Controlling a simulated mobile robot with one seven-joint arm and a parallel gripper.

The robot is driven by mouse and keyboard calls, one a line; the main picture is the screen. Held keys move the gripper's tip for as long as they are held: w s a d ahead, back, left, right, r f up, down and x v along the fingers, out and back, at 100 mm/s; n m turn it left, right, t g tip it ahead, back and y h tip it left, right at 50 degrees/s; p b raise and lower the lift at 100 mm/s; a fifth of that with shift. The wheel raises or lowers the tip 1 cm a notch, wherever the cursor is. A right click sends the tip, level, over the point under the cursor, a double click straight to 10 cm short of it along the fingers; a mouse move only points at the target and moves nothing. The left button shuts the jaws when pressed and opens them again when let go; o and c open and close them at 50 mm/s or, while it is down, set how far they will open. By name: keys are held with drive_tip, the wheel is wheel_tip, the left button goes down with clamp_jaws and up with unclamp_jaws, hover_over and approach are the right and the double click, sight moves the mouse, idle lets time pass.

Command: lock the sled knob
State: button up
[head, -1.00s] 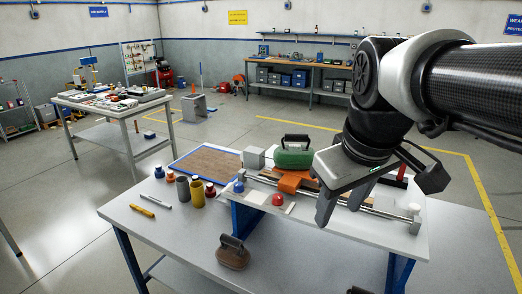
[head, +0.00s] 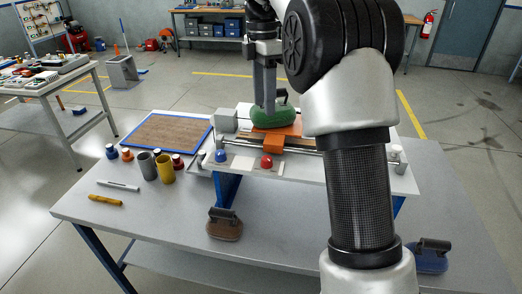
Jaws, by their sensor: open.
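The orange sled (head: 273,144) sits on the metal rails of a raised white-topped rig. A blue knob (head: 221,156) and a red knob (head: 267,161) stand on the rig's front strip; I cannot tell which is the sled's knob or how either is turned. A green pad (head: 270,118) with a dark arched handle (head: 282,97) lies just behind the sled. My gripper (head: 265,108) is open and points down at the green pad, beside its handle. I cannot tell whether the fingers touch the handle or straddle it. My arm hides the rig's right part.
A grey block (head: 224,121) stands left of the green pad. Cups (head: 165,168), a blue-edged brown board (head: 165,134) and pens (head: 118,185) lie left. A brown handled pad (head: 225,224) and a blue one (head: 430,256) lie in front.

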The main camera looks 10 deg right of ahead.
sight(266, 158)
drive_tip(key=f, duration=0.5)
drive_tip(key=s+f+b, duration=0.1)
drive_tip(key=f, duration=1)
drive_tip(key=shift+s+d+f, duration=0.15)
drive_tip(key=shift+f, duration=0.15)
drive_tip(key=c, duration=1.1)
